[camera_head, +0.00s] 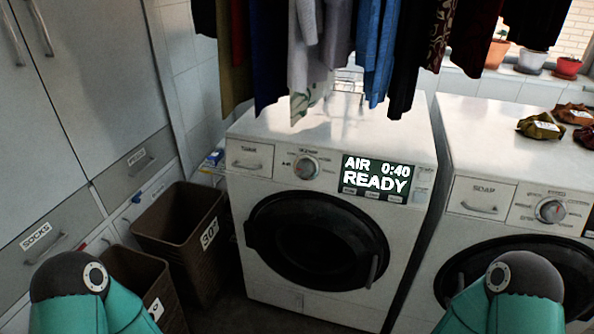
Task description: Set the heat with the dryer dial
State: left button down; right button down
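The dryer (272,205) is the white front-loader in the middle, with its dark round door (317,241) shut. Its dial (306,167) is a silver knob with a red mark, left of the display, with small labels around it. The mark seems to point up and left, toward "AIR", but it is small. The display (377,176) reads "AIR 0:40 READY". Parts of my two arms, teal with dark rounded ends, show at the bottom left and bottom right, well apart from the dial. Neither gripper's fingers are in view.
A second white machine (482,196) with its own knob (551,210) stands at the right. Brown baskets (176,222) stand at the left by the cupboards. The space before the dryer's panel is clear.

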aim_at(306, 168)
jog(key=i, duration=0.9)
jog(key=z, duration=0.55)
jog(key=k, duration=1.2)
jog(key=u, duration=0.9)
jog(key=i, duration=0.65)
jog(key=u, duration=0.2)
